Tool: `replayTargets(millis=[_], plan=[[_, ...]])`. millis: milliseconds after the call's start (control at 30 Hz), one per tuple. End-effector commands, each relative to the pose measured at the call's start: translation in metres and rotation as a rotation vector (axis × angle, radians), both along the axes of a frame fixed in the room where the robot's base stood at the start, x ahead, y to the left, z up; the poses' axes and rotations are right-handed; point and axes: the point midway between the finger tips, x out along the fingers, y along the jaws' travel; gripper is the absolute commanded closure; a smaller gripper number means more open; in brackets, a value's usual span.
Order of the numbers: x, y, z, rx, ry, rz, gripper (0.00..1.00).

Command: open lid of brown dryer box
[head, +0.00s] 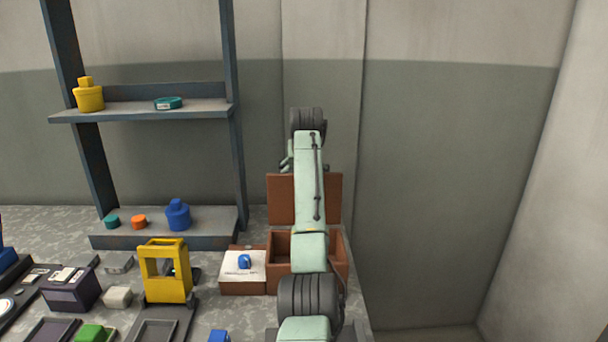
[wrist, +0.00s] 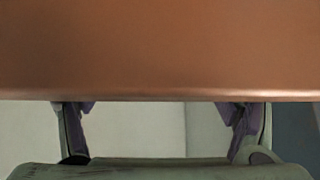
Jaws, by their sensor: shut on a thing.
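The brown dryer box (head: 341,266) stands on the bench at the middle right in the head view, behind and partly hidden by my arm. Its lid (head: 282,203) stands raised, about upright, at the back of the box, and the box's inside shows. In the wrist view the lid (wrist: 160,50) fills the upper half as a plain brown panel. My gripper (wrist: 160,106) is shut on the lid, with its fingers at the lid's lower edge in that view. In the head view my arm hides most of the gripper and the middle of the lid.
A white-topped panel with a blue knob (head: 244,262) adjoins the box on the left. A yellow frame (head: 165,271) stands further left. A shelf rack (head: 150,114) holds several containers. Walls stand behind and to the right; the floor right of the bench is clear.

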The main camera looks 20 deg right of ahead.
Motion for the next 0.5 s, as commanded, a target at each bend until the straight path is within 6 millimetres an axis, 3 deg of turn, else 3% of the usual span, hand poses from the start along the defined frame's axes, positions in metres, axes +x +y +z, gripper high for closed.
replayTargets(millis=[33, 267, 300, 500], plan=[[-0.0021, 0.0005, -0.0117, 0.008, 0.026, -0.001, 0.68], [-0.0021, 0.0004, -0.0123, 0.009, 0.026, -0.002, 0.68], [-0.0023, 0.0003, -0.0123, 0.009, 0.026, -0.002, 0.16], [-0.0017, 0.0005, -0.0100, 0.007, 0.021, -0.001, 0.03]])
